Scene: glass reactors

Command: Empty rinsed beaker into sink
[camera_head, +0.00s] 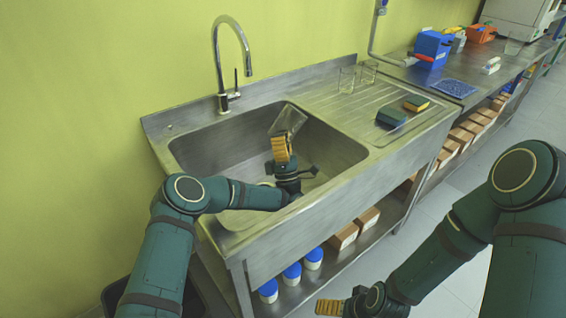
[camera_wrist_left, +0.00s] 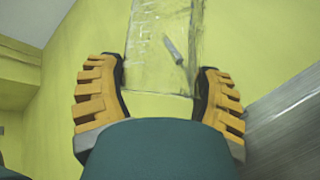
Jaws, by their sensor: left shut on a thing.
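The clear glass beaker (camera_head: 290,120) is tilted in the air over the sink basin (camera_head: 215,163). My left gripper (camera_head: 282,146) is shut on it. In the left wrist view the beaker (camera_wrist_left: 150,60) shows as a faint clear wall between the orange fingers of the left gripper (camera_wrist_left: 162,82). I cannot make out any liquid in it or pouring from it. My right gripper (camera_head: 331,306) is low in front of the sink, apart from it, and its finger gap is not clear.
A tall curved faucet (camera_head: 221,62) stands behind the basin. On the drainboard (camera_head: 372,101) are clear glassware (camera_head: 347,79) and two sponges (camera_head: 391,117). A bench with blue and orange boxes continues right. Blue-lidded bottles (camera_head: 292,273) and cartons stand on the lower shelf.

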